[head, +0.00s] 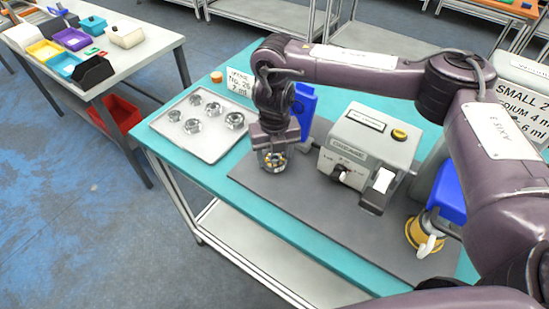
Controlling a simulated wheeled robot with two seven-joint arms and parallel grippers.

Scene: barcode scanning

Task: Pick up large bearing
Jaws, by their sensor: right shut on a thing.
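My right gripper (273,164) reaches down over the left part of the dark mat, just left of the grease machine. It is shut on a metal bearing (275,158), which is partly hidden by the fingers; its size is hard to judge. My left gripper is not in view.
The grey grease machine (372,140) stands on the dark mat (318,207). A blue upright object (305,104) is behind the gripper and a sign card (238,82) behind the tray. A blue and yellow device (421,236) is at the right. A side table (146,46) with coloured bins is at the upper left.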

